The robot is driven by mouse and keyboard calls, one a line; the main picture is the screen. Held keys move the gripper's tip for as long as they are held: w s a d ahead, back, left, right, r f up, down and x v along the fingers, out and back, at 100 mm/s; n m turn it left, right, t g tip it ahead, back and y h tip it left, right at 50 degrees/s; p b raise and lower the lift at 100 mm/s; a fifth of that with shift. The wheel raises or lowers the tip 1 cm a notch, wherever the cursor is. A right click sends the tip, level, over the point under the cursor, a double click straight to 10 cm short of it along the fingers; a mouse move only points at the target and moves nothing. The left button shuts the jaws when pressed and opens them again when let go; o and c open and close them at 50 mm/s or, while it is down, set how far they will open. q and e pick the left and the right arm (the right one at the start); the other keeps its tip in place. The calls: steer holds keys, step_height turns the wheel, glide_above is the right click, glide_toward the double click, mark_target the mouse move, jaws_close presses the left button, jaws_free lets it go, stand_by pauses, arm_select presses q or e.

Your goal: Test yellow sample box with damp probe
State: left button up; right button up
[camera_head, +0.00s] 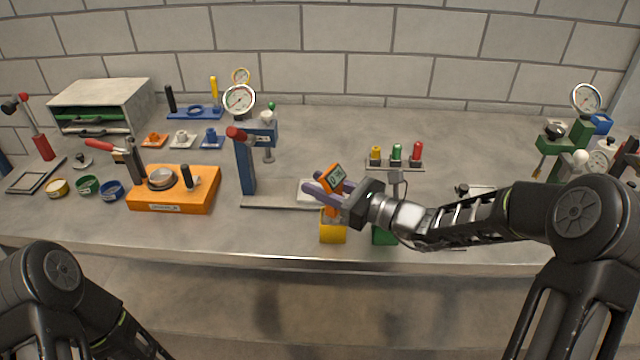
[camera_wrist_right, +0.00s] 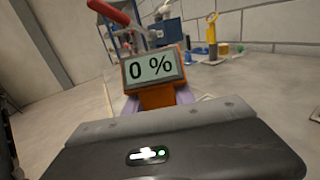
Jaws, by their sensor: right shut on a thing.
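The damp probe (camera_head: 333,177) is orange with a small display. The display reads 0 % in the right wrist view (camera_wrist_right: 153,68). My right gripper (camera_head: 328,191) is shut on the probe, its purple fingers on either side of it. The yellow sample box (camera_head: 333,232) stands near the table's front edge, directly below the probe in the head view. The probe's lower end overlaps the box's top, and I cannot tell whether it touches or enters the box. My left arm shows at the lower left, but its gripper is out of view.
A green box (camera_head: 384,236) stands right of the yellow one, partly under my right arm. A blue press with a red knob (camera_head: 245,165) stands to the left, with an orange fixture (camera_head: 172,195) beyond it. A rack of coloured plugs (camera_head: 396,160) is behind.

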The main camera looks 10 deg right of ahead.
steer(key=shift+f+b, duration=0.3)
steer(key=shift+f, duration=0.15)
steer(key=shift+r, duration=0.1)
stand_by(2.2)
step_height(320, 180, up, 7)
steer(key=p, duration=0.5)
